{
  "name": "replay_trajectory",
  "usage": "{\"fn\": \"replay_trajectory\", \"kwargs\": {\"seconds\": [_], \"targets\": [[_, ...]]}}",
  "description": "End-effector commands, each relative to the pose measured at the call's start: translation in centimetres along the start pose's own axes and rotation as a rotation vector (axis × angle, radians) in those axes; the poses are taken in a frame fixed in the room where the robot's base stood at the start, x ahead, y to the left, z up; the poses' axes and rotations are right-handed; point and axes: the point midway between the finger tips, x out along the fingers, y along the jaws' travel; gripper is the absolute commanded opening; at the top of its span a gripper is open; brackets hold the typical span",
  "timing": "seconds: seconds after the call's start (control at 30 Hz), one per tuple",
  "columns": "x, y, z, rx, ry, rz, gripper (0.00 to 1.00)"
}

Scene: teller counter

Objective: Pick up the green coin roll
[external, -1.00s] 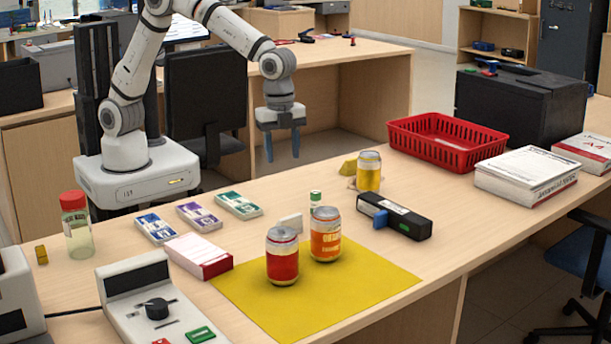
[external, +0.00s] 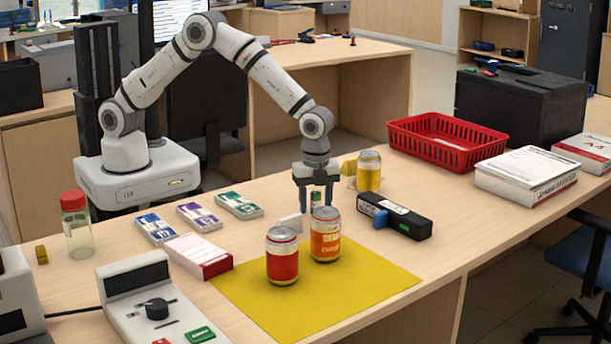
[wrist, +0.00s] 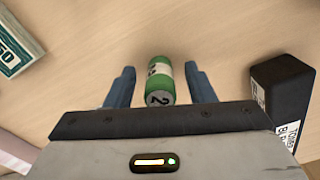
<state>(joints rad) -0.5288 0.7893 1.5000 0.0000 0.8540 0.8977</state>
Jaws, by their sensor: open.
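The green coin roll (wrist: 160,82) has a white label band and stands on the counter behind the orange can. In the external view only the upper part of the green coin roll (external: 316,198) shows, between my fingers. My gripper (external: 315,208) points down over it. In the wrist view my gripper (wrist: 160,88) is open, with one blue finger on each side of the roll and a visible gap on both sides. The lower part of the roll is hidden by the can in the external view.
An orange can (external: 325,235) and a red can (external: 282,257) stand close in front on a yellow mat (external: 350,297). A yellow can (external: 368,172) stands behind right.

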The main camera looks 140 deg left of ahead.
Motion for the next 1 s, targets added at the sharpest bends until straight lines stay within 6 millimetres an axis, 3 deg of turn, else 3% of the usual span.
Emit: {"fn": "replay_trajectory", "kwargs": {"seconds": [0.27,0.87,1.0], "targets": [[0.44,-0.04,-0.01,-0.001,0.001,-0.002,0.49],[0.41,-0.03,-0.01,-0.001,0.001,-0.001,0.02],[0.38,-0.05,-0.02,-0.001,0.002,-0.002,0.00]]}}
